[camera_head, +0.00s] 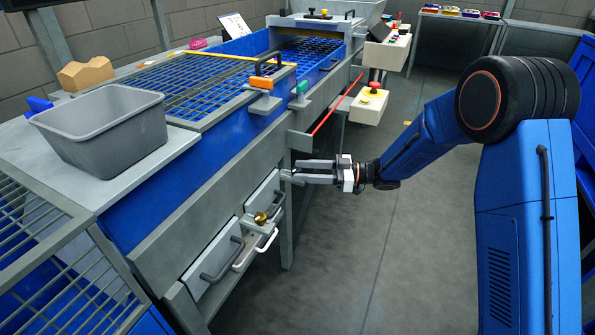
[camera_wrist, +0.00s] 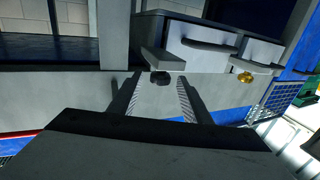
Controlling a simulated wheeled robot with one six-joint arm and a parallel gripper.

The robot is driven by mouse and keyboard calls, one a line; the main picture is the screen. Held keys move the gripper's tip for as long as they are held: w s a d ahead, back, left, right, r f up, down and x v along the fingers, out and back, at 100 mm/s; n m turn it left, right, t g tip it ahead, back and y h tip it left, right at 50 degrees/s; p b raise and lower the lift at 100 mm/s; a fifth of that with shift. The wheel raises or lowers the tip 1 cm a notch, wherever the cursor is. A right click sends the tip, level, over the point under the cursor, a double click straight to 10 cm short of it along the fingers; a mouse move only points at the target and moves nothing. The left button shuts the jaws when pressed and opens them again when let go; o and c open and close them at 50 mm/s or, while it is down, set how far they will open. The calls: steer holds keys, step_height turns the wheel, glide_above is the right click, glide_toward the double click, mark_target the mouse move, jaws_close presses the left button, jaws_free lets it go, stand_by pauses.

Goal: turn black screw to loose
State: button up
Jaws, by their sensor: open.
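In the wrist view a small black screw (camera_wrist: 160,78) sits at the end of a grey bar (camera_wrist: 163,60) beside the drawer fronts. My gripper (camera_wrist: 157,84) is open, with one finger on each side of the screw's line. I cannot tell whether the fingers reach around the screw or stop short of it. No finger visibly touches it. In the head view my gripper (camera_head: 291,173) points left at the machine's side, by the upper end of the drawers.
Two grey drawers (camera_head: 212,265) with handles lie below and left of my gripper, with a brass knob (camera_head: 260,217) between them. A grey bin (camera_head: 103,128) stands on the machine top. A red bar (camera_head: 338,101) slants above the gripper. The floor (camera_head: 400,260) to the right is clear.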

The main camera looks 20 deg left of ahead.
steer(key=v, duration=1.4)
steer(key=shift+w+d, duration=0.15)
steer(key=shift+d, duration=0.15)
